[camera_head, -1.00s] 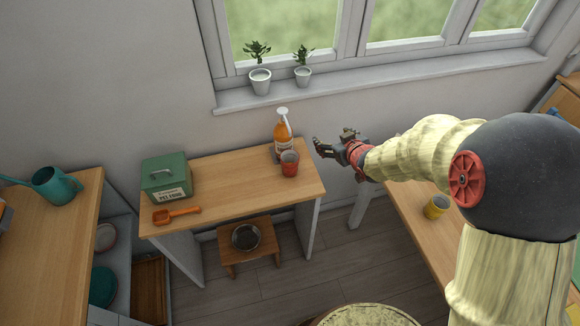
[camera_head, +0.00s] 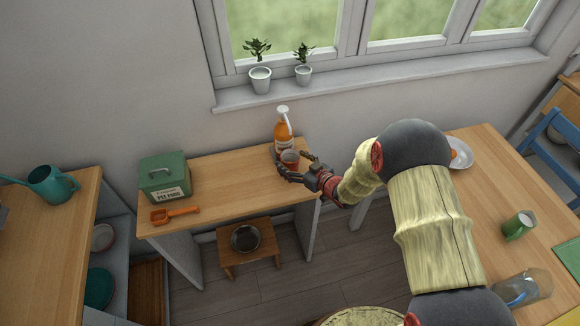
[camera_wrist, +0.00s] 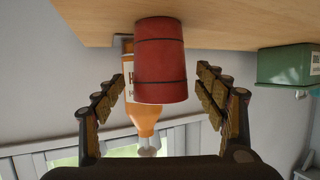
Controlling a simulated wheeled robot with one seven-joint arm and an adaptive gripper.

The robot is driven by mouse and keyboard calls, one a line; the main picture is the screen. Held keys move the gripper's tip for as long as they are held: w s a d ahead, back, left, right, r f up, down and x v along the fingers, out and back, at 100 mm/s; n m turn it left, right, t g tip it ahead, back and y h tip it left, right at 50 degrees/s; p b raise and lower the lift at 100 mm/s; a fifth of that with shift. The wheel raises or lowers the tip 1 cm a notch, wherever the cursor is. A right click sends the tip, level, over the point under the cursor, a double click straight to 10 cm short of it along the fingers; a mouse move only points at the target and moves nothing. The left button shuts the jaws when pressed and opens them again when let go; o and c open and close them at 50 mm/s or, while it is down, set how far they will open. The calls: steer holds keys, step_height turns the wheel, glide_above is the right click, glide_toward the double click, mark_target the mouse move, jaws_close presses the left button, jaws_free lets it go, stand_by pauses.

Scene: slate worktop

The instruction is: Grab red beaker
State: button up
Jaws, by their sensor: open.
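The red beaker (camera_wrist: 160,62) stands on the wooden side table (camera_head: 215,185) at its right end. In the wrist view, which shows the scene upside down, the beaker lies between the two fingers of my gripper (camera_wrist: 160,95). The fingers are spread, with a visible gap on each side of the beaker.
An orange spray bottle (camera_head: 283,130) stands just behind the beaker, close to it. A green pet food box (camera_head: 165,178) and an orange scoop (camera_head: 175,215) are at the table's left end. The middle of the tabletop is clear. The wall and window sill (camera_head: 350,85) rise behind.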

steer(key=shift+x, duration=0.95)
steer(key=c, duration=1.4)
steer(key=shift+r, duration=0.15)
steer(key=shift+c, duration=0.2)
